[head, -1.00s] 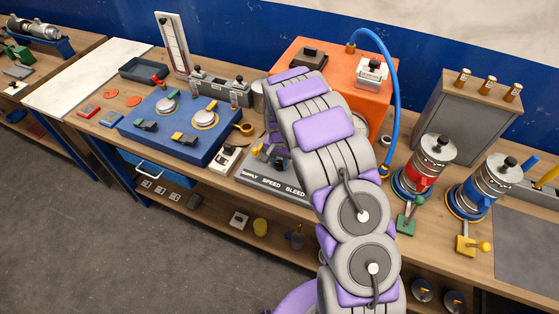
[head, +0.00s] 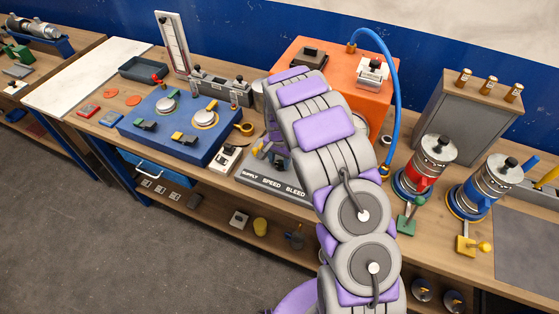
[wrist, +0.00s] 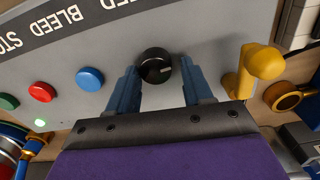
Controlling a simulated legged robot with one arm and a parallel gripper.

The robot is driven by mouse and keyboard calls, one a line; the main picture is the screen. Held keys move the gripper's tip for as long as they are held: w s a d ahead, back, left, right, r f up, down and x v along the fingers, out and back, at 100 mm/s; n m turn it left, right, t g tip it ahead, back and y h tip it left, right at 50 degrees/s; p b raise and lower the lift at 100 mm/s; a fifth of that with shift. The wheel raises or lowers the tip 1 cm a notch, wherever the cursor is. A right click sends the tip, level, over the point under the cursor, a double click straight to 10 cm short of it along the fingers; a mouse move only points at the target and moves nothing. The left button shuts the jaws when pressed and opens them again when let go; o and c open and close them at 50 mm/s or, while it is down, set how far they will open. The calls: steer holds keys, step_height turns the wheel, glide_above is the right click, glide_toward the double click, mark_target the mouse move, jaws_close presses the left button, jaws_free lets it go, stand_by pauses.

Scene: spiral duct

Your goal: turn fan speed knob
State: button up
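The black round speed knob (wrist: 156,66) with a pale pointer line sits on the grey control panel (wrist: 205,28) in the wrist view. My gripper (wrist: 158,70) is open, with one blue finger on each side of the knob. The fingertips are close to the knob, with small gaps visible; I cannot tell whether they are level with it in depth. In the head view the panel's labelled front (head: 273,186) reads SUPPLY, SPEED, BLEED. My arm hides the knob there and most of my gripper.
A yellow lever (wrist: 256,68) stands just right of my gripper in the wrist view. An orange box (head: 335,75) with a blue hose stands behind my arm.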

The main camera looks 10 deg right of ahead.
mark_target(277, 162)
steer(key=shift+o, duration=1)
steer(key=shift+s, duration=0.2)
step_height(277, 162, up, 17)
steer(key=shift+p, duration=0.45)
steer(key=shift+w+a+r, duration=0.1)
steer(key=f+n+b, duration=0.4)
steer(key=f, duration=0.2)
steer(key=f+n+b, duration=0.4)
steer(key=f, duration=0.1)
steer(key=f+n+b, duration=0.4)
steer(key=f, duration=0.2)
steer(key=shift+d+f+y, duration=0.2)
steer(key=shift+f+y, duration=0.15)
steer(key=shift+y, duration=0.05)
